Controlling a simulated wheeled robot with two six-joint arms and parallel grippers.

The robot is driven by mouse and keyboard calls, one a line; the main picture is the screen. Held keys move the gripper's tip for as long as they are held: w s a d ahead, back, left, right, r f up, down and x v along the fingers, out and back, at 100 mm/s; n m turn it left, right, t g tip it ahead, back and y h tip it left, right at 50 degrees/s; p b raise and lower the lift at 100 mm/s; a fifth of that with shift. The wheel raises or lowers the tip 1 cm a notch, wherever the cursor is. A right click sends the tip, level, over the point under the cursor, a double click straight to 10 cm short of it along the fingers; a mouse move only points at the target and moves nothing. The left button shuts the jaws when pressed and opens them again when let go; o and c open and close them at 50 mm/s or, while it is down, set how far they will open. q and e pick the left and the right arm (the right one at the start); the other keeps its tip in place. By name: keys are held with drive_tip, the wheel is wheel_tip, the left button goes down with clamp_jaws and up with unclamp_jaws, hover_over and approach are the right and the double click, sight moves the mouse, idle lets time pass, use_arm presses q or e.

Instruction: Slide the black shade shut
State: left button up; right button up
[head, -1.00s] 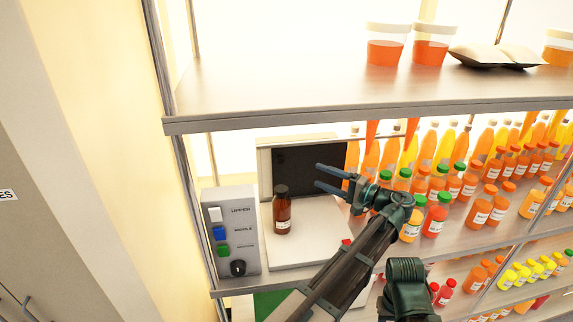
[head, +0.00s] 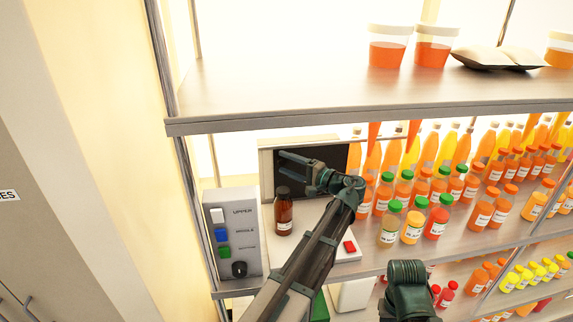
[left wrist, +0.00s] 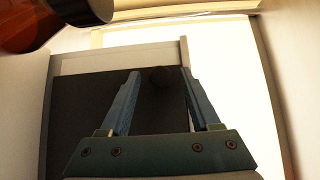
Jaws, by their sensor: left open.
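The black shade (head: 325,154) is a dark flat panel in a pale frame at the back of the white booth, behind the brown bottle. It fills much of the left wrist view (left wrist: 68,115), next to a bright white area on the right. My left gripper (head: 282,160) is in front of the shade with its fingers pointing left. In the left wrist view my left gripper (left wrist: 160,76) is open, with a small dark round knob (left wrist: 161,79) between its fingertips. I cannot tell whether the fingers touch it.
The brown bottle (head: 284,212) stands close below my left gripper. A grey control box (head: 235,232) with coloured buttons stands left of the booth. Several juice bottles (head: 412,227) crowd the shelf to the right. The metal shelf above (head: 300,88) limits height.

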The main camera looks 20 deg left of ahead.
use_arm(q)
drive_tip(key=shift+a, duration=0.15)
clamp_jaws()
idle(0.4)
idle(1.0)
